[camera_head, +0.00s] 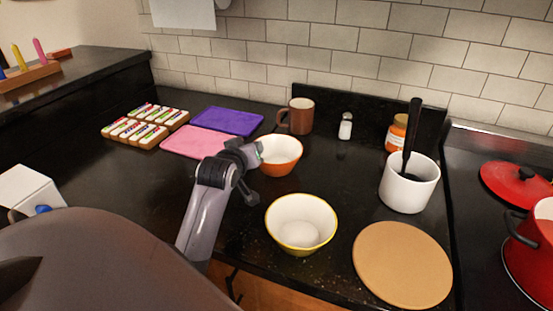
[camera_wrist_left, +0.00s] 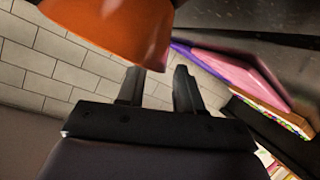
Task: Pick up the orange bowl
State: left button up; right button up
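The orange bowl (camera_head: 280,166), white inside, stands upright on the dark counter. My left gripper (camera_head: 254,174) is at the bowl's left side. In the left wrist view the bowl (camera_wrist_left: 112,28) fills the upper left, its rim close to the fingertips. The two fingers (camera_wrist_left: 160,72) are apart with a clear gap, so the gripper is open. One fingertip overlaps the rim in the picture; I cannot tell whether it touches. My right gripper is not in view.
A yellow-rimmed bowl (camera_head: 300,236) stands in front, and a round tan board (camera_head: 402,264) to its right. A brown mug (camera_head: 300,116) stands behind. Pink (camera_head: 200,142) and purple (camera_head: 228,121) mats lie left. A white crock (camera_head: 408,184) with a black-handled utensil stands right.

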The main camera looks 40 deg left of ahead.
pick_arm(q)
jog(key=shift+x, duration=1.35)
grip_shut()
jog(key=shift+s+d+f, duration=0.1)
jog(key=shift+d+f, duration=0.05)
